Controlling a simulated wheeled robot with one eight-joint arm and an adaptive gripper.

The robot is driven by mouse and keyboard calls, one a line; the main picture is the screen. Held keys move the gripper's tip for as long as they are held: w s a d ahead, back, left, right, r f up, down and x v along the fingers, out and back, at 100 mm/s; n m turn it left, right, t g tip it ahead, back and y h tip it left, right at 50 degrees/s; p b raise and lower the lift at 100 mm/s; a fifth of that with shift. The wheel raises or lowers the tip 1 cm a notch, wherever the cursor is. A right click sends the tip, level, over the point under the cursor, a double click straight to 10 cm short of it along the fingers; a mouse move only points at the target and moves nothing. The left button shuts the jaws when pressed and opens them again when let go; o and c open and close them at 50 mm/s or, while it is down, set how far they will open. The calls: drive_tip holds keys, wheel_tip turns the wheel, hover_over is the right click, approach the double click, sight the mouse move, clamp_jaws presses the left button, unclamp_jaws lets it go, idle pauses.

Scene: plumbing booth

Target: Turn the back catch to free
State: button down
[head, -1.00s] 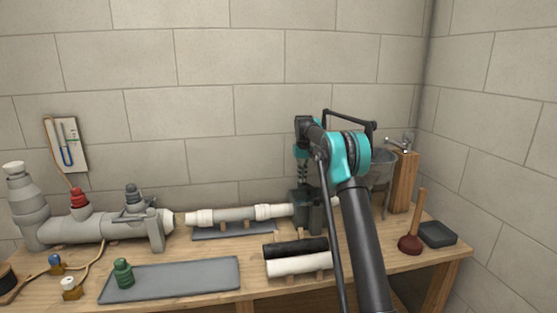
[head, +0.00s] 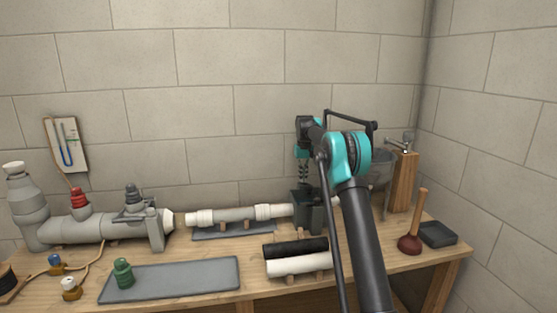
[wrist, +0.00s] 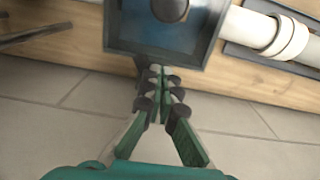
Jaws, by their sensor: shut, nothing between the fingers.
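A dark box-shaped fixture (head: 311,216) stands on the bench at the right end of the white pipe (head: 236,215). In the wrist view the box (wrist: 117,27) fills the top middle, with a dark round knob (wrist: 170,8) inside its rim. I cannot tell which part is the back catch; none shows clearly. My gripper (wrist: 160,72) is shut and empty, its green fingers together and their tips just by the box's lower edge in the picture. I cannot tell whether they touch it. In the head view my arm partly hides the box.
A black tube (head: 295,248) and a white tube (head: 298,265) lie on supports in front. A grey pipe assembly (head: 95,227) stands at the left. A plunger (head: 411,243) and a dark tray (head: 438,234) are at the right. A grey mat (head: 190,275) is mostly bare.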

drive_tip(key=shift+w+d, duration=0.25)
drive_tip(key=shift+d, duration=0.7)
drive_tip(key=shift+s, duration=0.1)
drive_tip(key=shift+s+d, duration=0.2)
wheel_tip(320, 180, up, 6)
idle(0.8)
wheel_tip(320, 180, down, 6)
drive_tip(key=a, duration=0.2)
drive_tip(key=shift+a, duration=0.35)
idle(0.5)
drive_tip(key=shift+w+d, duration=0.1)
drive_tip(key=shift+d, duration=0.55)
idle(0.6)
drive_tip(key=shift+w+d, duration=0.2)
drive_tip(key=shift+d, duration=0.3)
idle(0.3)
